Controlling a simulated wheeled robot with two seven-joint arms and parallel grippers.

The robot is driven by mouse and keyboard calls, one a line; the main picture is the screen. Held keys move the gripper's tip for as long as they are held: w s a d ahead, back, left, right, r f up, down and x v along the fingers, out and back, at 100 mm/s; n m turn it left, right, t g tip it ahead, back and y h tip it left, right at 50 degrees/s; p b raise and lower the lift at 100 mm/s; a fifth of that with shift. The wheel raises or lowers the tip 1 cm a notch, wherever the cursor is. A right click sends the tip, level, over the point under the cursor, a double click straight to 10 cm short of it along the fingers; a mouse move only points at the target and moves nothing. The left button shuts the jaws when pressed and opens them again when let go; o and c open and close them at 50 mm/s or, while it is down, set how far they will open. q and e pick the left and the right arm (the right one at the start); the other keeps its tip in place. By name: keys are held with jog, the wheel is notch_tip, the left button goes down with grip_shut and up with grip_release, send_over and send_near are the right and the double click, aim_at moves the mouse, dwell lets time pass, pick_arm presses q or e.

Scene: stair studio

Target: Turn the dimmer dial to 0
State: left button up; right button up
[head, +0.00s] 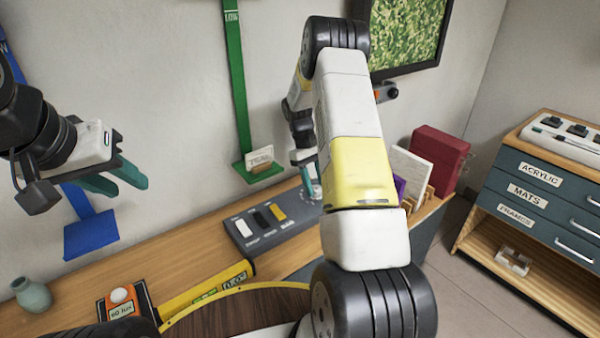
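A grey control box (272,229) stands on the wooden bench against the wall. It has white, black and yellow switches with small labels. I cannot make out a dimmer dial; the right end of the box is hidden behind my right arm and gripper. My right gripper (313,186) is low over that right end, its teal fingers pointing down. Whether it is open or touches anything is unclear. My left gripper (128,181) is at the upper left, well away from the box, with its teal fingers apart and nothing between them.
A green bracket (240,100) and a blue bracket (90,235) are on the wall. An orange timer-like block (122,308), a yellow level-like bar (205,290) and a vase (32,295) are on the bench. A red box (437,160) and a drawer cabinet (535,185) stand right.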

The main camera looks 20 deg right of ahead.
jog(key=shift+o, duration=1)
jog(key=v, duration=0.7)
jog(key=shift+r, duration=0.35)
jog(key=shift+w+r, duration=0.1)
